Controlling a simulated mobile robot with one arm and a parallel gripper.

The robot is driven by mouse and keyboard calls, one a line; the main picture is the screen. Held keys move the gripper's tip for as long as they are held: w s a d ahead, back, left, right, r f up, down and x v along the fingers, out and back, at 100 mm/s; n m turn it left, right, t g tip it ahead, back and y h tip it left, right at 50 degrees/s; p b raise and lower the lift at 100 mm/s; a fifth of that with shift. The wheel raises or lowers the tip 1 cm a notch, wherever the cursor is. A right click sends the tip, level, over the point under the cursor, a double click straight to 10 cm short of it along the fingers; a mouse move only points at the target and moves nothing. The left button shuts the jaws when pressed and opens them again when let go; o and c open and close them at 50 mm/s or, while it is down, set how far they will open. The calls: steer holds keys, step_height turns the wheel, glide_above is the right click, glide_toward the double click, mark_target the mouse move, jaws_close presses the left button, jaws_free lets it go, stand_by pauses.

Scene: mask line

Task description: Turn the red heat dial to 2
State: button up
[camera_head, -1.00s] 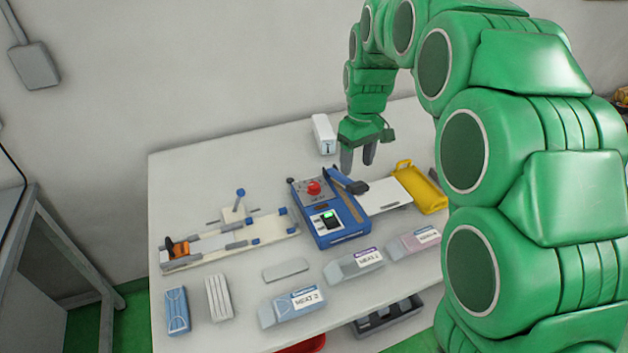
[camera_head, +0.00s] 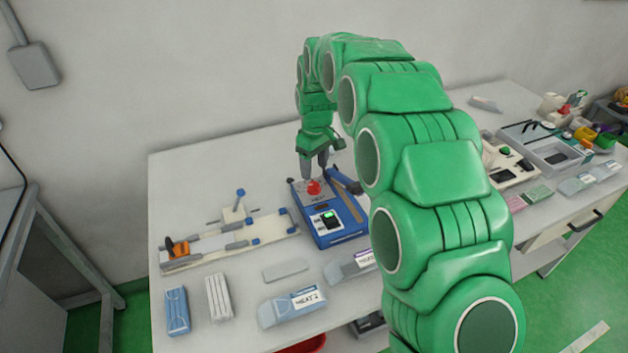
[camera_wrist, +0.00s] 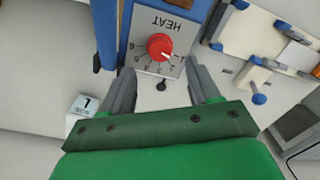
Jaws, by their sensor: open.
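The red heat dial (camera_head: 314,188) sits on a grey plate at the back left of the blue machine (camera_head: 341,226). In the wrist view the dial (camera_wrist: 160,46) is upside down beneath the word HEAT, with small numbers around it; its setting is too small to read surely. My gripper (camera_head: 314,176) points down just behind and above the dial. In the wrist view its two grey fingers (camera_wrist: 163,80) are apart, empty, one on each side of the dial plate and not touching the dial.
The blue lever (camera_head: 343,181) stands close to the right of my gripper. A wooden jig (camera_head: 225,240) with blue knobs lies to the left.

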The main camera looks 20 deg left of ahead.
mark_target(314, 185)
step_height(314, 185, down, 6)
steer(key=shift+s+r, duration=0.1)
steer(key=shift+r, duration=0.05)
steer(key=c, duration=1)
